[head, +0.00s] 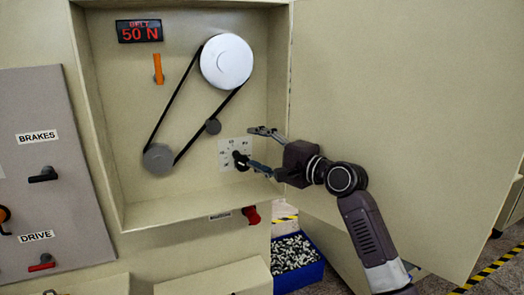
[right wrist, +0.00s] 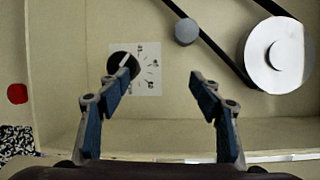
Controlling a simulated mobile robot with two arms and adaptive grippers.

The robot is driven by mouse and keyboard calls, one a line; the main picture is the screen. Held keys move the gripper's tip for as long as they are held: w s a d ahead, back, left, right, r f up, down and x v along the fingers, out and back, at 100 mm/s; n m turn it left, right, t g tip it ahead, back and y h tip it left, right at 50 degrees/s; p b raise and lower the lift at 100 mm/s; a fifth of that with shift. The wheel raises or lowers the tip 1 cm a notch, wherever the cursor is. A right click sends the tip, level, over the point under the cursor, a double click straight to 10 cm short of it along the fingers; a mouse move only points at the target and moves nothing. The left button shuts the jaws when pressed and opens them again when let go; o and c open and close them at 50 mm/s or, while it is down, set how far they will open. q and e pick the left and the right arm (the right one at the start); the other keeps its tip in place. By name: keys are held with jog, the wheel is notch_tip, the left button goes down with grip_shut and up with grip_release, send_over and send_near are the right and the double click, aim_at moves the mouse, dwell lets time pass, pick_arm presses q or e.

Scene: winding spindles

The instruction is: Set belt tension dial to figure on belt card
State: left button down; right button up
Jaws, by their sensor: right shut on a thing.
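The tension dial is a black knob (head: 240,161) on a small white plate (head: 224,146) low on the cabinet's back wall. In the right wrist view the knob (right wrist: 122,64) shows a white pointer line; the plate's figures are too small to read surely. My right gripper (head: 262,149) is at the dial with its fingers spread wide. One fingertip is at the knob, touching or nearly so; the other stands well clear, with nothing visible between them. A black display (head: 139,31) reads "BELT 50 N" in red. I cannot make out a separate belt card. My left gripper is out of view.
A black belt (head: 176,93) runs around a large white pulley (head: 227,61) and a small grey one (head: 158,158), past a grey roller (head: 213,126). An orange lever (head: 158,69) is above left. The open cabinet door (head: 410,100) stands right. A blue bin (head: 299,278) is below.

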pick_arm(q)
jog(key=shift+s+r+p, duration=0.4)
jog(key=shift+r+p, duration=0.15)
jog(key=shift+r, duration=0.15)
pick_arm(e)
jog(key=shift+s+d+r, duration=0.1)
jog(key=shift+s+d, duration=0.2)
jog(key=shift+s, duration=0.5)
jog(key=shift+s+d+r, duration=0.1)
jog(key=shift+s+d, duration=0.15)
jog(key=shift+s, duration=0.55)
